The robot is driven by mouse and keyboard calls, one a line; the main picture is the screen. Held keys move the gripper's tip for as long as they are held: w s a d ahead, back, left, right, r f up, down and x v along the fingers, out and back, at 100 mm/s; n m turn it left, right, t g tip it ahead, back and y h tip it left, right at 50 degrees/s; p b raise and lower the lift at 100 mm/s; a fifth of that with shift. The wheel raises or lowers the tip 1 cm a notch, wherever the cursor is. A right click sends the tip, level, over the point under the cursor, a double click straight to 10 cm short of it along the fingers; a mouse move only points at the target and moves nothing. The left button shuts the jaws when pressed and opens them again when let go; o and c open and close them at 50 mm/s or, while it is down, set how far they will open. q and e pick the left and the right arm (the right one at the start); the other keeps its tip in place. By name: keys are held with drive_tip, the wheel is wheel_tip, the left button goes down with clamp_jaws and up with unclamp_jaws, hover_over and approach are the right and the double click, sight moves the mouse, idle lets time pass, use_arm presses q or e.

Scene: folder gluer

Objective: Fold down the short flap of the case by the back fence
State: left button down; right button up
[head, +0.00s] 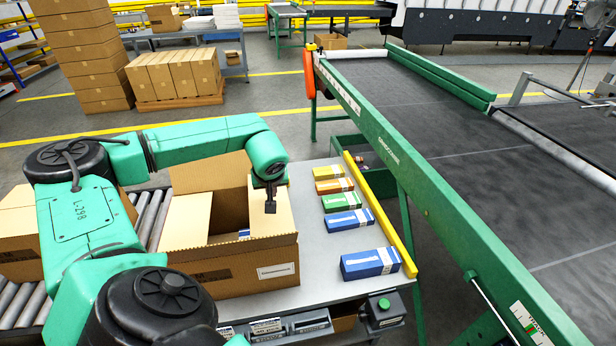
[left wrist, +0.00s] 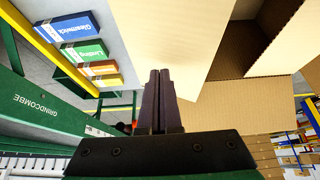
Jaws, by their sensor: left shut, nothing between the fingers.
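The case (head: 235,270) is an open brown cardboard box on the grey table, with its far flap (head: 210,172) standing up. The short flap (head: 284,213) on its right side, toward the yellow rail, lies just behind my left gripper (head: 270,209). In the left wrist view this flap is the pale board (left wrist: 185,40) beyond the fingers (left wrist: 160,75). My left gripper is shut and empty, pointing down at the flap; I cannot tell if it touches. Another pale flap (head: 186,218) slopes on the case's left side. A blue item (head: 243,233) shows inside. My right gripper is not in view.
Several small cartons, such as a blue one (head: 369,263) and a green one (head: 341,201), lie right of the case. A yellow rail (head: 382,216) edges the table, with a green-framed conveyor (head: 400,150) beyond. A roller track (head: 150,215) lies left.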

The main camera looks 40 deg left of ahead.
sight(261, 203)
use_arm(q)
drive_tip(key=shift+s+a+f+b, duration=0.55)
drive_tip(key=shift+s+f, duration=0.2)
drive_tip(key=shift+f, duration=0.05)
drive_tip(key=shift+s+r, duration=0.1)
drive_tip(key=shift+s+a+f+b, duration=0.25)
drive_tip(key=shift+f+b, duration=0.1)
drive_tip(key=shift+f, duration=0.2)
drive_tip(key=shift+s+a+f+b, duration=0.1)
drive_tip(key=shift+s+f+b, duration=0.2)
drive_tip(key=shift+f, duration=0.2)
drive_tip(key=shift+r, duration=0.1)
wheel_tip(261, 203, up, 9)
drive_tip(key=p, duration=0.7)
drive_tip(key=shift+r+p, duration=0.15)
drive_tip(key=shift+p, duration=0.25)
